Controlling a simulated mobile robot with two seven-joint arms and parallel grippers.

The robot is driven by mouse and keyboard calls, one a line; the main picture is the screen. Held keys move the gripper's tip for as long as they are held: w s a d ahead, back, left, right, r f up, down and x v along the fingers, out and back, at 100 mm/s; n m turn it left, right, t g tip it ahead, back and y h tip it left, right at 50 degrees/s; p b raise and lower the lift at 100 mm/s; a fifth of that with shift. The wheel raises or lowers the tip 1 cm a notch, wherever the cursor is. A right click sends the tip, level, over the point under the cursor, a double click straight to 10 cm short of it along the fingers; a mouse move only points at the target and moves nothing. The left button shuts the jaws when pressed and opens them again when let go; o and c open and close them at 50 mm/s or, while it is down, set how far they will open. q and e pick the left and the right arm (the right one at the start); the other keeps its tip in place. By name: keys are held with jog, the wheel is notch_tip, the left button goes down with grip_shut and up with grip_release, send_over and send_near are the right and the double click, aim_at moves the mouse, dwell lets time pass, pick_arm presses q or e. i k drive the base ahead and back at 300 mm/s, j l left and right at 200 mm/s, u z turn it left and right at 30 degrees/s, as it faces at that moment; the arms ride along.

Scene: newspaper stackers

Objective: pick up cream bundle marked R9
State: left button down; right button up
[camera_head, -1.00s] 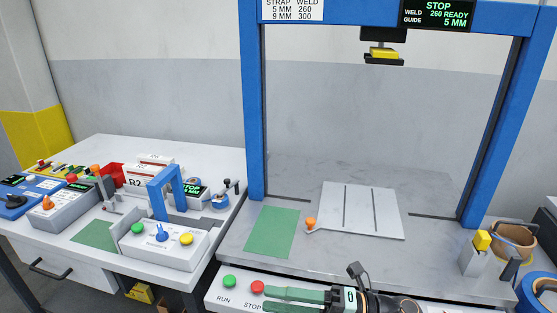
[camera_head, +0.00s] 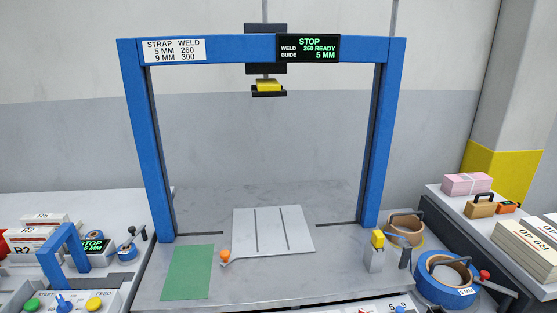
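The cream bundle marked R9 (camera_head: 524,252) is a stack of cream paper with dark printing on its side. It lies on the right-hand table at the right edge of the head view, cut off by the frame. Another cream bundle (camera_head: 547,228) lies close behind it, also partly cut off; its marking cannot be read. Neither of my grippers is in view.
A blue strapping frame (camera_head: 262,50) stands over the central grey table (camera_head: 330,283), with a green mat (camera_head: 188,271) and a plate (camera_head: 298,232). A blue strap roll (camera_head: 441,290), a tan roll (camera_head: 405,222), a pink bundle (camera_head: 467,183) and a brown block (camera_head: 480,207) are at right.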

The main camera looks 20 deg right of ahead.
aim_at(535, 256)
jog(key=z, duration=2.25)
jog(key=u, duration=0.6)
jog(key=i+l+u, duration=0.15)
jog(key=l+u, duration=0.3)
jog(key=i+l+u, duration=0.1)
jog(key=l+u, duration=0.2)
jog(key=u, duration=0.15)
jog(key=l+u, duration=0.35)
jog(key=l, duration=1.5)
jog(key=i+u, duration=0.05)
